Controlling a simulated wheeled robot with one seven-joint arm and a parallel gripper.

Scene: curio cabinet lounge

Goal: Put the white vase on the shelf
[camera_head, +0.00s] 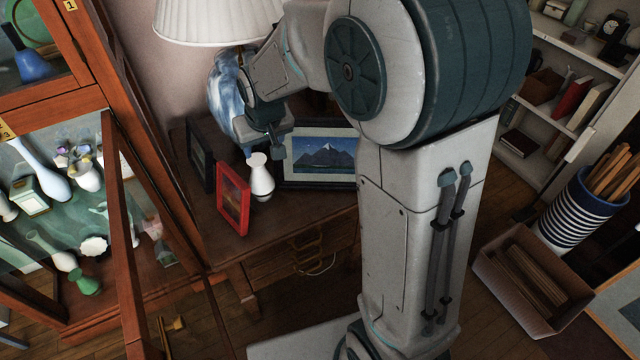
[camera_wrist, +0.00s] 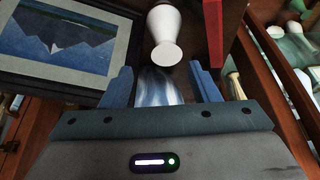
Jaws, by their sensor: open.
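The white vase (camera_head: 261,178) stands upright on a dark wooden side table (camera_head: 290,222), between a red picture frame and a mountain picture. In the wrist view the white vase (camera_wrist: 164,36) is beyond the fingertips, roughly centred between them. My gripper (camera_head: 267,146) is just above and behind the vase in the head view; its fingers are apart and empty, also seen in the wrist view (camera_wrist: 162,84). A wooden cabinet (camera_head: 58,107) at left has shelves with several vases and ornaments. A white shelf unit (camera_head: 548,139) stands at the far right.
A red frame (camera_head: 233,199), a mountain picture (camera_head: 320,157), a dark frame (camera_head: 200,155) and a blue-white lamp (camera_head: 224,92) crowd the vase. A wooden-framed cabinet door (camera_head: 126,250) seems to stand out from the cabinet. A box (camera_head: 530,280) and striped bin (camera_head: 582,212) are at right.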

